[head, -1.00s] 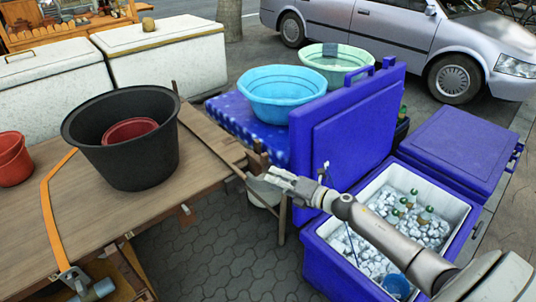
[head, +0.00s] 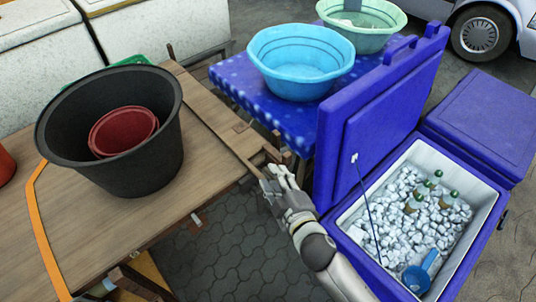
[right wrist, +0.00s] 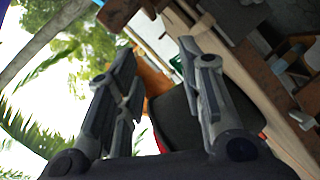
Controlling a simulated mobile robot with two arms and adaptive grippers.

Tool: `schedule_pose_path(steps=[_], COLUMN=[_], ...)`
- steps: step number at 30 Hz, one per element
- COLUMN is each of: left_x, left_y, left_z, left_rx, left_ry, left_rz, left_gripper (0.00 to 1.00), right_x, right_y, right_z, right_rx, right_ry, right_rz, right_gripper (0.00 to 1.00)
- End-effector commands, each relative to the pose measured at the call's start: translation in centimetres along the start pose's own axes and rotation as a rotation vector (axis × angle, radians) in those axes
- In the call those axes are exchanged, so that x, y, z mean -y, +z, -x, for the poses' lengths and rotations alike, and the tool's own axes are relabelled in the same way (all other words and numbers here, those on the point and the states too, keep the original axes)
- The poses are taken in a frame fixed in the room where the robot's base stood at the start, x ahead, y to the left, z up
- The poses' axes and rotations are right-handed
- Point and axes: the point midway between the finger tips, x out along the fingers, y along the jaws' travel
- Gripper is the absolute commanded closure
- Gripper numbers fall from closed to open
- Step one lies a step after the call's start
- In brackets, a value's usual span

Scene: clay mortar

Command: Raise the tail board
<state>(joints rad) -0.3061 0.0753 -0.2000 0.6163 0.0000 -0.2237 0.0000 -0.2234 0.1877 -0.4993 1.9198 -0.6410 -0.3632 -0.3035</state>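The tail board (head: 213,117) appears to be the wooden plank along the right end of the cart bed (head: 215,168). It looks folded down, about level with the bed. My right gripper (head: 270,178) is at the plank's near right corner in the head view. In the right wrist view, my right gripper's (right wrist: 165,75) two fingers are apart with nothing clearly between them. A pale wooden plank (right wrist: 262,95) runs behind and beside the right finger there. Whether the fingers touch the wood I cannot tell. My left gripper is not in view.
A black tub (head: 140,175) with a red bucket (head: 123,131) inside stands on the cart. A blue cooler (head: 385,115) with its lid up, holding ice and bottles, is close to my right arm. A blue-covered table (head: 245,92) bears two basins. Paving below the cart is bare.

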Motion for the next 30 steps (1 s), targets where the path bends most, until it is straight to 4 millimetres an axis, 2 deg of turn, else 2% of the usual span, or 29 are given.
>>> schedule_pose_path(steps=[3,6,13,18,27,28,30], left_x=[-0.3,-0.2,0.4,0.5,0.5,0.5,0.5], left_y=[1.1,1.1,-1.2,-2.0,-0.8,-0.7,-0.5], left_z=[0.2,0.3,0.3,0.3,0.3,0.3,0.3], left_rx=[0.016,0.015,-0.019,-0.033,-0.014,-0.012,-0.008], left_ry=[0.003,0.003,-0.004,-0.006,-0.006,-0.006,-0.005], left_rz=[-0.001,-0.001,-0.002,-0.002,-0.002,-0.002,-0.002], left_gripper=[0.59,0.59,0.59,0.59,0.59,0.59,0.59], right_x=[-0.2,-0.1,-0.1,-0.1,0.0,-0.1,0.0], right_y=[-0.1,0.0,0.0,0.0,0.0,0.0,0.0], right_z=[-2.4,-4.2,-7.3,-8.4,-8.5,-8.5,-8.5], right_rx=[0.000,0.000,-0.001,0.000,-0.001,-0.001,-0.001], right_ry=[0.002,0.002,0.002,0.001,0.001,0.001,0.001], right_rz=[0.002,0.003,0.002,0.003,0.003,0.003,0.003], right_gripper=[0.64,0.64,0.64,0.64,0.64,0.66,0.75])
